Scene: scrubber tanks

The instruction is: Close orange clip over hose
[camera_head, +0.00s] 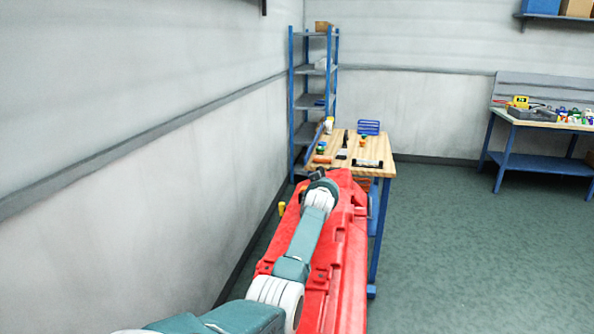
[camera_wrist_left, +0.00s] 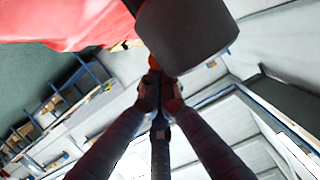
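My left gripper (camera_head: 318,175) is small and dark in the head view, at the far end of the red scrubber tank (camera_head: 345,235). In the left wrist view its dark fingers (camera_wrist_left: 156,72) come together near the middle and look shut, with nothing clearly held. A thick dark grey cylinder (camera_wrist_left: 190,35), possibly the hose, is just beyond and above the fingertips. The red tank fills the top left there. A small orange bit (camera_wrist_left: 211,64) shows at the cylinder's lower edge; I cannot tell whether it is the orange clip. My right gripper is not in view.
A wooden workbench (camera_head: 384,150) with small items stands just beyond the tank. A blue shelf rack (camera_head: 315,102) is behind it. The wall (camera_head: 200,150) runs close along the left. Open green floor (camera_head: 460,250) lies to the right, with another bench (camera_head: 540,118) farther back.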

